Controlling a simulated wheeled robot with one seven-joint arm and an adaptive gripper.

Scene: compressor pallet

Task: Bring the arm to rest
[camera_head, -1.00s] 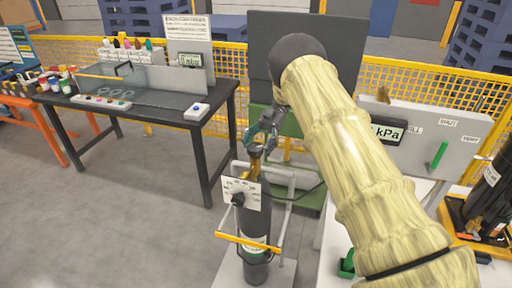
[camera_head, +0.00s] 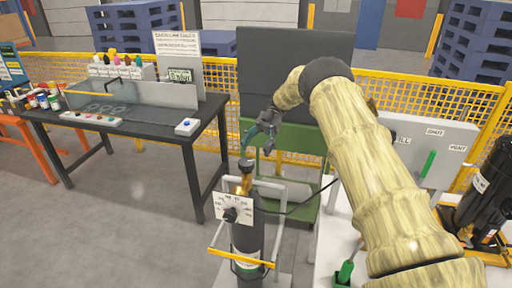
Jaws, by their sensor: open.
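My gripper (camera_head: 250,143) hangs at the end of my sleeved arm in the middle of the head view. Its jaws are open and empty. It is above the dark gas cylinder (camera_head: 246,240), which stands upright in a trolley. The cylinder's brass valve (camera_head: 244,182) with a dark knob on top is just below the gripper, with a small gap that I cannot judge exactly.
A black workbench (camera_head: 150,135) with bottles and a clear box stands at left. A green cart (camera_head: 290,150) with a dark panel is behind the gripper. A grey panel with a green lever (camera_head: 428,164) and a black cylinder (camera_head: 485,190) are at right. Grey floor (camera_head: 110,230) is clear at left.

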